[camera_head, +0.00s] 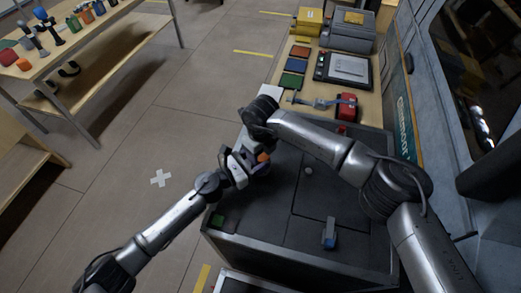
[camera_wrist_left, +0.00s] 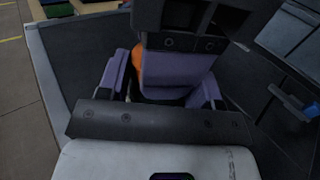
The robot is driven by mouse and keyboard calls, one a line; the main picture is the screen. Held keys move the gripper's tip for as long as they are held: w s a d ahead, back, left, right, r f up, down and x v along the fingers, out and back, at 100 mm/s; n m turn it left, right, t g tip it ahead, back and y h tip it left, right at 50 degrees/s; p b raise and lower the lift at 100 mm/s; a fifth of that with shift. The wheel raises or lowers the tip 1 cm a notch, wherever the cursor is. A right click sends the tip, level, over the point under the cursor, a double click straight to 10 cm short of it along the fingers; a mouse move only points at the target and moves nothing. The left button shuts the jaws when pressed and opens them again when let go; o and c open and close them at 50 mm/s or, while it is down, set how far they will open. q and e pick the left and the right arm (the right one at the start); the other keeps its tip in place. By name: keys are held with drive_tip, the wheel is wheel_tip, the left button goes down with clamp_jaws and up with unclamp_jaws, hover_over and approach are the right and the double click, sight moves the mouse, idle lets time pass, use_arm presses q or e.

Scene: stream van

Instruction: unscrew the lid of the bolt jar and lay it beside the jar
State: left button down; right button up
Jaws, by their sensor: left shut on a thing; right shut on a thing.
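The bolt jar is mostly hidden between my two grippers over the dark worktop. An orange part (camera_head: 263,157), seemingly its lid, shows there. The orange part also shows in the left wrist view (camera_wrist_left: 135,60), behind a purple finger of my right gripper (camera_wrist_left: 178,75). My left gripper (camera_head: 248,164) comes in from the left and is shut, seemingly on the jar body. My right gripper (camera_head: 258,146) reaches down from above and is shut, seemingly on the lid. I cannot tell whether lid and jar are apart.
A blue-handled piece (camera_head: 329,238) stands on the dark worktop (camera_head: 280,215). Behind are a red item (camera_head: 346,106), coloured trays (camera_head: 295,66), a grey device (camera_head: 344,68) and a yellow box (camera_head: 309,19). The worktop's front area is mostly clear.

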use_arm(q)
drive_tip(key=shift+s+a+f, duration=0.1)
drive_tip(key=shift+a+f, duration=0.05)
drive_tip(key=shift+f, duration=0.45)
use_arm(e)
drive_tip(key=shift+d+r, duration=0.1)
use_arm(q)
drive_tip(key=shift+s, duration=0.1)
use_arm(e)
drive_tip(key=shift+r, duration=1.15)
drive_tip(key=shift+f, duration=0.1)
drive_tip(key=shift+r, duration=1.9)
use_arm(q)
drive_tip(key=c, duration=0.6)
unclamp_jaws()
drive_tip(key=shift+c, duration=0.2)
drive_tip(key=o, duration=0.4)
drive_tip(key=shift+r, duration=0.15)
use_arm(e)
drive_tip(key=shift+s+f, duration=0.1)
drive_tip(key=shift+s, duration=0.05)
use_arm(q)
drive_tip(key=shift+r, duration=0.15)
